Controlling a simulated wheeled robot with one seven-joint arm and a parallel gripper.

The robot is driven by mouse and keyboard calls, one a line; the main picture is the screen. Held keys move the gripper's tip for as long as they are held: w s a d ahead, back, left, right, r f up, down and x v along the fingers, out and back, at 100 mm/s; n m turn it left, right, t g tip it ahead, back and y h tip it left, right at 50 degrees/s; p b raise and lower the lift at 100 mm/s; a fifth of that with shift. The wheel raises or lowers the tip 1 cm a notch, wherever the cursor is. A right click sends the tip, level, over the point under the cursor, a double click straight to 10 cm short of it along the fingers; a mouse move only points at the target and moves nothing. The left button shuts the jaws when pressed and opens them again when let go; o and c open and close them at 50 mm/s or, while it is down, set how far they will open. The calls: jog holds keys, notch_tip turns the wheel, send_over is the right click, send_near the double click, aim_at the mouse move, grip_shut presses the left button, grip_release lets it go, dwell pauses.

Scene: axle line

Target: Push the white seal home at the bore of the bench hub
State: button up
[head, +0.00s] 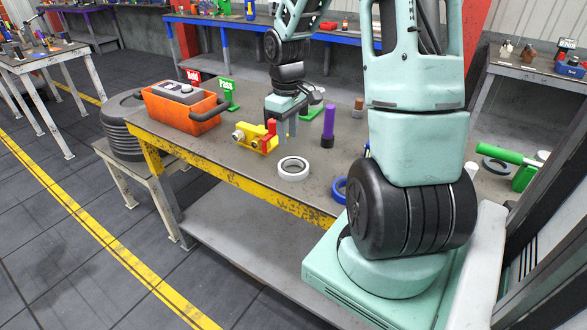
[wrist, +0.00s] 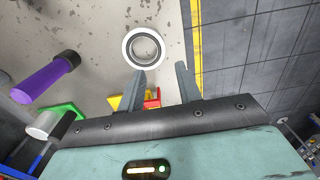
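A white ring (head: 293,174), which looks like the white seal, lies flat on the bench (head: 225,163) near its yellow front edge. In the wrist view the white ring (wrist: 128,47) has a dark inner band and lies ahead of the fingertips. My gripper (head: 288,133) is above the bench behind the ring, fingers down. In the wrist view my gripper (wrist: 161,72) is open with a clear gap and nothing held. A yellow and red fixture (head: 260,143) with a pale metal cylinder at its left end stands beside my gripper. I cannot tell whether it holds the hub bore.
A purple handle (head: 329,121) with a dark end stands right of my gripper. A blue ring (head: 340,188) is partly hidden by my arm. Bench around the white ring is clear.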

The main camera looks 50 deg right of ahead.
send_over(287, 172)
jog(key=f, duration=0.7)
jog(key=shift+s+a+f, duration=0.1)
jog(key=shift+s+f, duration=0.1)
jog(key=shift+s, duration=0.05)
jog(key=shift+w+f+p, duration=0.2)
jog(key=shift+f+p, duration=0.3)
jog(key=shift+f, duration=2.05)
grip_shut()
